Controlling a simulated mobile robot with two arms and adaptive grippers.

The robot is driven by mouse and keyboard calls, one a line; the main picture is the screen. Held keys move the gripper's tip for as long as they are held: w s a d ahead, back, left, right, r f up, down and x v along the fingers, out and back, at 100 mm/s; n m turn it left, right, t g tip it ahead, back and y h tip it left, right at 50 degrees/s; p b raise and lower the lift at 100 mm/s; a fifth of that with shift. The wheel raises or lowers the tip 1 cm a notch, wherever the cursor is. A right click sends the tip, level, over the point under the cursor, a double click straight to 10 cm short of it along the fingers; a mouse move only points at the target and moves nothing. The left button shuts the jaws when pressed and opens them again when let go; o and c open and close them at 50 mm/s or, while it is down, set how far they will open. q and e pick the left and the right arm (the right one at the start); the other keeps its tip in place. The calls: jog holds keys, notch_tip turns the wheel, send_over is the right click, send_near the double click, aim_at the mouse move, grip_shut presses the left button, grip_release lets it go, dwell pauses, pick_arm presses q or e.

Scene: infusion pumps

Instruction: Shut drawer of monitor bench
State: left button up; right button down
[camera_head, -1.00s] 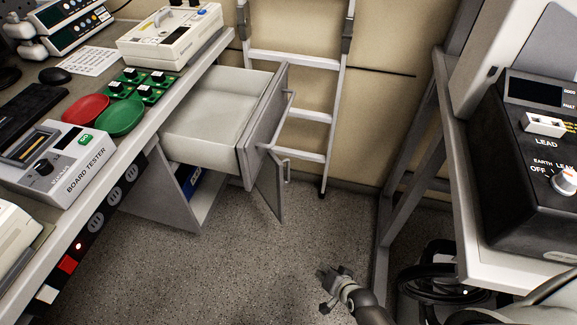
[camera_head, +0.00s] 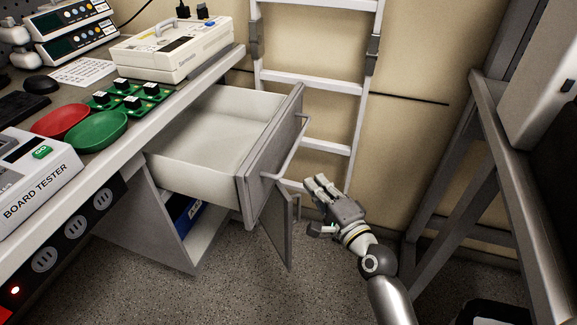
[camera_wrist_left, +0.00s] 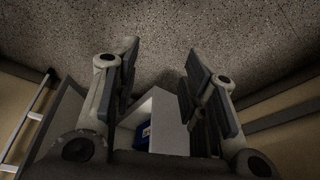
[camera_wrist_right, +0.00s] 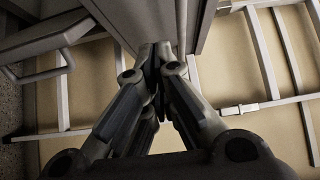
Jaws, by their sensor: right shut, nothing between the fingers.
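The monitor bench (camera_head: 185,112) is at the left of the head view. Its drawer (camera_head: 205,135) is pulled well out and looks empty. The grey drawer front (camera_head: 272,150) has a bar handle (camera_head: 291,152). My right gripper (camera_head: 316,185) is shut and empty, just right of the drawer front and handle, seemingly apart from them. In the right wrist view its shut fingers (camera_wrist_right: 157,55) point toward a grey panel. My left gripper (camera_wrist_left: 164,68) is open and empty in the left wrist view; it is outside the head view.
A cupboard door (camera_head: 280,228) stands open below the drawer, with a blue item (camera_head: 187,218) inside. A ladder (camera_head: 310,78) leans on the wall behind. A grey frame (camera_head: 455,190) stands at right. Devices and dishes (camera_head: 97,130) crowd the bench top.

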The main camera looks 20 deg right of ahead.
send_near(279, 151)
jog(key=w+d, duration=0.2)
jog(key=d, duration=0.1)
jog(key=a, duration=0.1)
jog(key=w+a, duration=0.1)
jog(key=w+a+b, duration=0.1)
jog(key=shift+w+a+f, duration=0.25)
jog(key=shift+a, duration=0.15)
pick_arm(q)
jog(key=v, duration=0.3)
jog(key=shift+r, duration=0.4)
jog(key=shift+a, duration=0.1)
